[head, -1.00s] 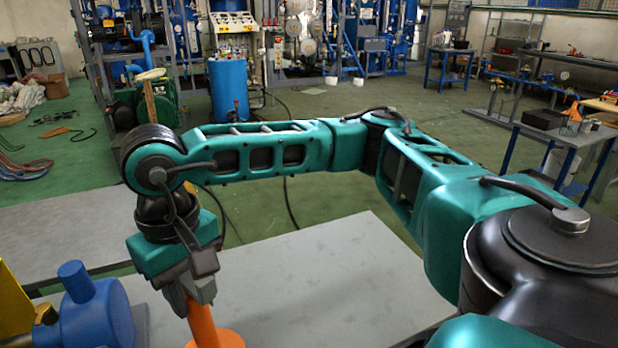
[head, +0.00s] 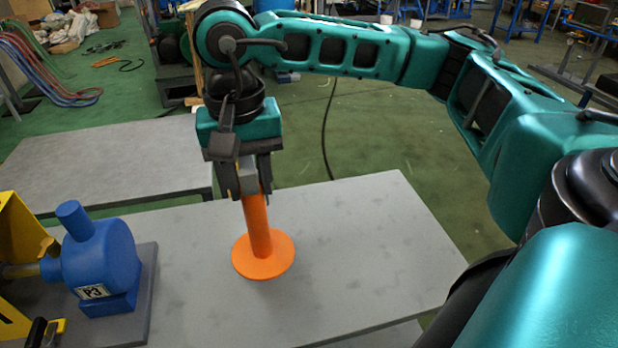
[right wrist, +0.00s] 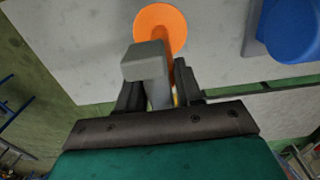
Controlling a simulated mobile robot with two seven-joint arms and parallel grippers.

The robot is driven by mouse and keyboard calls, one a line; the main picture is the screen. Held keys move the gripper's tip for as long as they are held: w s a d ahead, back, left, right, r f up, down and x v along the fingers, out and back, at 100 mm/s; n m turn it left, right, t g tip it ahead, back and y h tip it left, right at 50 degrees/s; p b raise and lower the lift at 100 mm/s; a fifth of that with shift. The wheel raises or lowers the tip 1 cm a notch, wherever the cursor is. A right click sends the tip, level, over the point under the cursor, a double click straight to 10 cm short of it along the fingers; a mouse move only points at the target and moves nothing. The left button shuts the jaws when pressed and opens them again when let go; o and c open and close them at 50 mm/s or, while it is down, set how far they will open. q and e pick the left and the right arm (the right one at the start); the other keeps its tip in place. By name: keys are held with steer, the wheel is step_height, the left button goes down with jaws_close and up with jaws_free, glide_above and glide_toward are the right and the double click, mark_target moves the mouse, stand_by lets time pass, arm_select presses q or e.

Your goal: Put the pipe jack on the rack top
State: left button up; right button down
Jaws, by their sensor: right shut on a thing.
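The pipe jack is an orange post on a round orange base (head: 263,256), upright in the head view. My right gripper (head: 248,188) points down and is shut on the upper part of its post. The base also shows in the right wrist view (right wrist: 160,25), beyond the right gripper (right wrist: 160,85). The rack top (head: 365,235) is a flat grey surface beneath the jack. The base is at or just above it; I cannot tell whether they touch. My left gripper is not in view.
A blue pump (head: 100,262) marked P3 sits on a grey plate left of the jack, with a yellow frame (head: 18,245) at the far left. Another grey surface (head: 110,160) lies behind. The grey top right of the jack is clear.

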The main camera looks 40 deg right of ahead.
steer(key=s+d+r+m, duration=0.1)
steer(key=d+r+m, duration=0.2)
steer(key=r+m, duration=0.45)
steer(key=d+r+m, duration=0.4)
steer(key=r+m, duration=0.1)
steer(key=m, duration=0.5)
step_height(320, 180, down, 19)
steer(key=b, duration=0.1)
steer(key=shift+s+a+f+b, duration=0.15)
steer(key=shift+a+f+b, duration=0.1)
steer(key=shift+b, duration=0.15)
steer(key=shift+r+m, duration=0.1)
steer(key=shift+m, duration=0.15)
steer(key=shift+f, duration=0.25)
steer(key=c, duration=0.7)
jaws_free()
steer(key=shift+c, duration=0.2)
